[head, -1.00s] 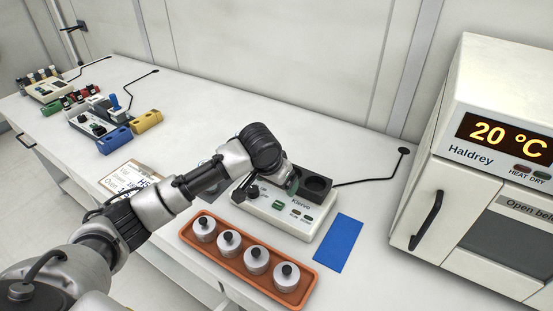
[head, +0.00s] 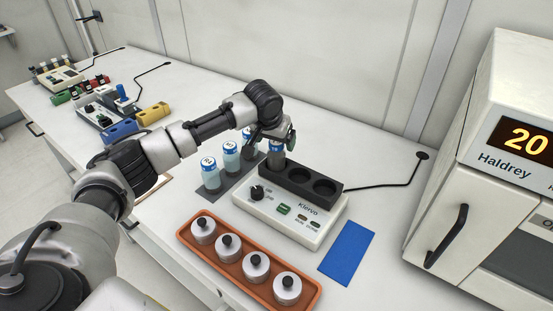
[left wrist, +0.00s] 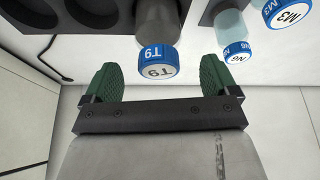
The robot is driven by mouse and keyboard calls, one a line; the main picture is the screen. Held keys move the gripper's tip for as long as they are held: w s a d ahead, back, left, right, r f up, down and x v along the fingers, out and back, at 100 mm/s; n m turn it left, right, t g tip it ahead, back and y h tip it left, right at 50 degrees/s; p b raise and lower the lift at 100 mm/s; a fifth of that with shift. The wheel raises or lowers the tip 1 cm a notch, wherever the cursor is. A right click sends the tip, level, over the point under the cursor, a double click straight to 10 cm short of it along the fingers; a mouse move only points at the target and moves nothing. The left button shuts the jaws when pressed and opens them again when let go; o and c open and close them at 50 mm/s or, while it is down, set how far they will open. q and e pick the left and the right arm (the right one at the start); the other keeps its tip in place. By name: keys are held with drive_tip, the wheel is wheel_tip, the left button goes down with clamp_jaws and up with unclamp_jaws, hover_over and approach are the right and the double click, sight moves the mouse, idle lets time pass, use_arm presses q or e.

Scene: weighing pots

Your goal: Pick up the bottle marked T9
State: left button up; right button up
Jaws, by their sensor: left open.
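The bottle marked T9 (left wrist: 158,62) has a blue-rimmed cap with a white top and a greyish body. In the head view it (head: 276,158) stands at the left end of the black block (head: 300,182) on the Klervo device, partly hidden by my gripper. My left gripper (head: 280,140) is above it. In the left wrist view my open green fingers (left wrist: 159,78) lie to either side of T9's cap, with gaps showing on both sides. My right gripper is not in view.
Blue-capped bottles (head: 210,173) stand left of the device on a dark mat; one is marked M3 (left wrist: 286,13). An orange tray (head: 246,283) of lidded metal pots lies in front. A blue mat (head: 347,252) and the Haldrey oven (head: 490,185) are to the right.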

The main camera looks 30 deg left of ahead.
use_arm(q)
drive_tip(key=x, duration=0.4)
drive_tip(key=shift+f, duration=0.15)
drive_tip(key=shift+s, duration=0.1)
drive_tip(key=c, duration=1.1)
drive_tip(key=shift+c, duration=0.5)
drive_tip(key=shift+r, duration=0.25)
